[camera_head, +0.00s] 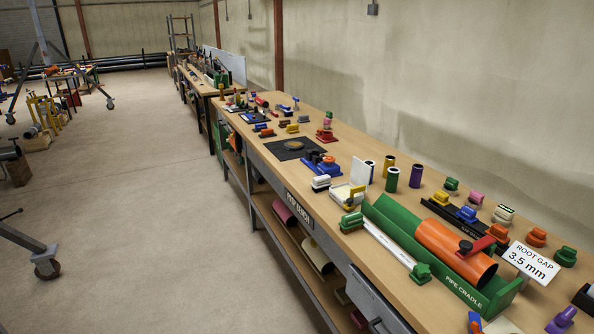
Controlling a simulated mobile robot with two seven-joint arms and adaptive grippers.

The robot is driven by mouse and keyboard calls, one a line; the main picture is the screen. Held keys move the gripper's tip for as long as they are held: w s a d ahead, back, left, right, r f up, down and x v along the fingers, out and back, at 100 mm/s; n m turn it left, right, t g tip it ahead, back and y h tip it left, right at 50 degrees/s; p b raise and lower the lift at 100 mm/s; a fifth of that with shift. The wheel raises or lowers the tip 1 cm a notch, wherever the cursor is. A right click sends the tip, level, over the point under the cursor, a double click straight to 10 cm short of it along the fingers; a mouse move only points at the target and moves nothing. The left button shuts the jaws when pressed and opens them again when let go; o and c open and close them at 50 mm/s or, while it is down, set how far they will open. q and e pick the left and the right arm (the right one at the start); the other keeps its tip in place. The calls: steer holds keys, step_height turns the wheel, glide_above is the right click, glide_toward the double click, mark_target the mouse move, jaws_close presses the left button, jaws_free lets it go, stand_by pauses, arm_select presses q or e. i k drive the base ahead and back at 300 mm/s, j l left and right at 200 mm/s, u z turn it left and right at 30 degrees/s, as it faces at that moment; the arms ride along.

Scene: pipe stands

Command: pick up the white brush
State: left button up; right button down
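No gripper of mine shows in the head view. I cannot tell for sure which thing is the white brush. A small white-topped item with a dark blue base (321,182) stands near the front edge of the workbench, left of an open white box (349,194).
The long wooden workbench (425,298) runs away from me along the wall. A green pipe cradle (396,222) holds the orange pipe. A "ROOT GAP 3.5 mm" sign (531,262) stands beside it. Several coloured items crowd the top. Open floor (150,210) lies left.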

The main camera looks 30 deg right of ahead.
mark_target(321, 183)
steer(key=i+j+z, duration=0.1)
steer(key=i+z, duration=0.25)
steer(key=i, duration=0.2)
steer(key=i+j+z, duration=0.35)
steer(key=i, duration=0.2)
steer(key=i+j+z, duration=0.35)
steer(key=i, duration=0.15)
steer(key=i+l, duration=0.05)
steer(key=l, duration=0.05)
